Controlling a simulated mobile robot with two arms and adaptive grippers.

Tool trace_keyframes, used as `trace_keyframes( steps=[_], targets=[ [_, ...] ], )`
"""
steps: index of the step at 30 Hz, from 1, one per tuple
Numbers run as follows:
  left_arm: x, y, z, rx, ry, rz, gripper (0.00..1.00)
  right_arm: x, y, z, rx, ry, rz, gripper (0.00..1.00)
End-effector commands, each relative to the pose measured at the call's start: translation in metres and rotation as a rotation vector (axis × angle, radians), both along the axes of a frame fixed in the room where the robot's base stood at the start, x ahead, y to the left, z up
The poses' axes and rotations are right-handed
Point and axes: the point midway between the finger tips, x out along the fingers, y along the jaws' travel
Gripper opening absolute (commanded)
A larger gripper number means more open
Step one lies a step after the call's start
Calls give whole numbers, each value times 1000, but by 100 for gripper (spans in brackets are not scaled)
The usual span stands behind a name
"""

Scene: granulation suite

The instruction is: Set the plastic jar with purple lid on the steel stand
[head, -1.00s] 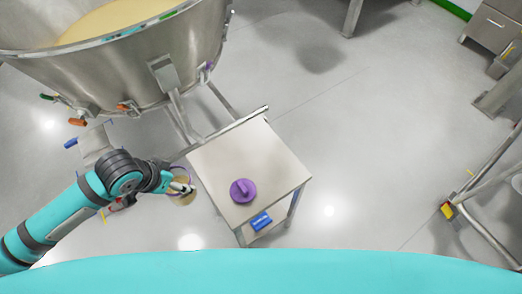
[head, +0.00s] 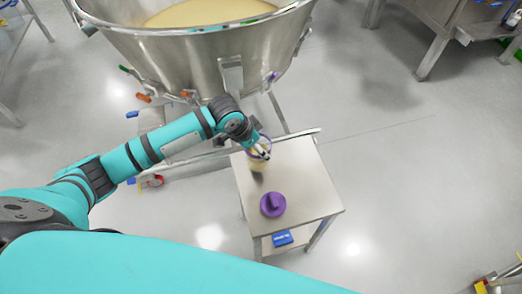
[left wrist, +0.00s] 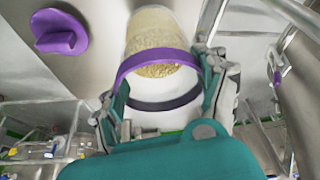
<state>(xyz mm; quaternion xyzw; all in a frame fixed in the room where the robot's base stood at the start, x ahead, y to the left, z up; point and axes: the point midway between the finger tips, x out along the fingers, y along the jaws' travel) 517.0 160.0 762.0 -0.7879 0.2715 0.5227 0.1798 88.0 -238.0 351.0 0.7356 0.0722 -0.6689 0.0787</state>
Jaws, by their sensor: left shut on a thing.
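The plastic jar (head: 257,165) holds pale granular material and has a purple band at its open mouth; it also shows in the left wrist view (left wrist: 158,42). My left gripper (head: 264,153) is shut on the jar near this band, with a finger on each side in the left wrist view (left wrist: 160,85). The steel stand (head: 308,181) has a flat square top. In the head view the jar overlaps the top's far left part; I cannot tell whether it touches. The purple lid (head: 272,205) lies apart, on the stand's near left part. My right gripper is not in view.
A large steel bowl (head: 215,50) of pale powder stands behind the stand, with coloured-handled fittings below its rim. A blue item (head: 282,238) sits low at the stand's near side. The stand top's right half is clear. Open floor lies to the right.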

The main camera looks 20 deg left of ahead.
Motion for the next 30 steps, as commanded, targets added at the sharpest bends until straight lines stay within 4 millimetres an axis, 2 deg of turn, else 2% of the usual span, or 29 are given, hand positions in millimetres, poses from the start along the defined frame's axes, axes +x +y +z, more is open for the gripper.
trace_keyframes(
  steps=[3,6,10,21,22,28,30],
  targets=[
    [9,-10,0,-2,-2,-1,35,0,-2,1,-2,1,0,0],
    [6,-7,-19,2,5,1,35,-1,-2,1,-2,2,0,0],
    [7,-7,-33,2,1,0,35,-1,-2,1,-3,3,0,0],
    [7,-7,-38,0,0,-1,35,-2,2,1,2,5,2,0],
    [7,-7,-39,1,1,0,74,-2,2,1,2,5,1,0],
    [6,-7,-38,1,1,-1,100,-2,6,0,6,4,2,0],
    [6,-7,-38,1,1,-1,100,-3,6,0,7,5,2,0]
  ],
)
